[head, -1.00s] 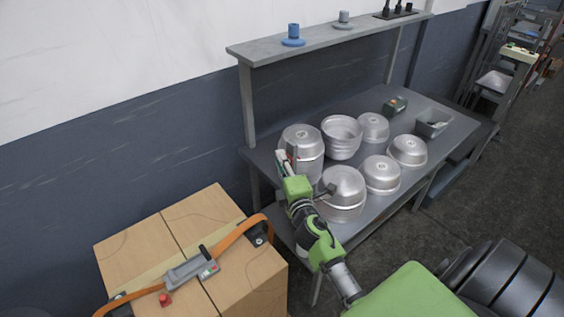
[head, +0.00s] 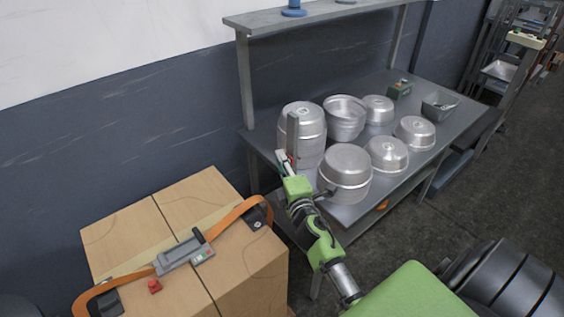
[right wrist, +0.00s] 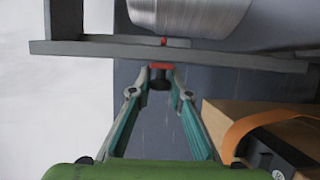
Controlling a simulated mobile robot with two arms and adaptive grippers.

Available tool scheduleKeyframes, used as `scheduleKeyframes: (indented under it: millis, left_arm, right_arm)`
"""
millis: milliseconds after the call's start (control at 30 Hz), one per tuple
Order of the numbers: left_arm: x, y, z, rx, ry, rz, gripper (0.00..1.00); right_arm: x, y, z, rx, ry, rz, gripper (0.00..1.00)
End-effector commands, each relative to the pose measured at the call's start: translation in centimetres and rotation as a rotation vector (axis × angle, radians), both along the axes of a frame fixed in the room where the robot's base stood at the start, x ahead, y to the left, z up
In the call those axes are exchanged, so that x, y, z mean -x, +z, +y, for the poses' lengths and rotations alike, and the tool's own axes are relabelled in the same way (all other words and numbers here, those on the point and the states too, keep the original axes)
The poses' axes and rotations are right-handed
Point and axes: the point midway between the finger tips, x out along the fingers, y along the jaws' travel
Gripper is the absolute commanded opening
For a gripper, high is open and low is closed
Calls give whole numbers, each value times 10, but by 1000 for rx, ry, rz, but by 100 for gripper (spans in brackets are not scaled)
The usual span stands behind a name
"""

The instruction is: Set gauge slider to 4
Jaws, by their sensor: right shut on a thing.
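A narrow upright grey gauge (head: 292,130) stands at the left end of the metal table, in front of a large pot. A red slider part (head: 290,158) shows low on it. My right gripper (head: 283,158) is at the slider. In the right wrist view my right gripper's fingers (right wrist: 160,82) close on the slider's dark knob (right wrist: 159,84), with the red part (right wrist: 150,64) just beyond the fingertips. The gauge's numbers are too small to read, so I cannot tell the slider's setting. My left gripper is not in view.
Several silver pots and pans (head: 346,172) crowd the table (head: 405,165) close to my right arm. A shelf (head: 330,14) runs above its back edge. A strapped cardboard box (head: 240,262) with a grey device (head: 185,252) stands at left.

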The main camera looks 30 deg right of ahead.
Motion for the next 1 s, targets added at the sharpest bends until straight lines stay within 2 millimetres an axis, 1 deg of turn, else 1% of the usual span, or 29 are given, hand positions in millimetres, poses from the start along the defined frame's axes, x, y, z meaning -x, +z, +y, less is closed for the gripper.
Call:
scheduleKeyframes:
  millis: [67,100,133,167,467,567,667,733,1000]
  left_arm:
    - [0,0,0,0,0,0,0]
    - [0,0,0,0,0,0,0]
    - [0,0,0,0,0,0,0]
    - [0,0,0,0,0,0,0]
    - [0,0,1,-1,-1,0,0]
    - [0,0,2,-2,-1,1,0]
    - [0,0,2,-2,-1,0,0]
    - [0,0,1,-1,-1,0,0]
    - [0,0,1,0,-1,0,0]
  right_arm:
    - [0,1,0,-1,0,0,0]
    - [0,1,0,-1,0,0,23]
    - [0,1,0,-1,0,-1,31]
    - [0,1,0,-1,0,-1,35]
    - [0,1,0,0,0,-1,35]
    - [4,0,1,0,0,0,35]
    - [14,0,5,0,0,0,35]
    - [26,0,8,-1,-1,1,35]
    - [80,0,26,-4,-2,1,35]
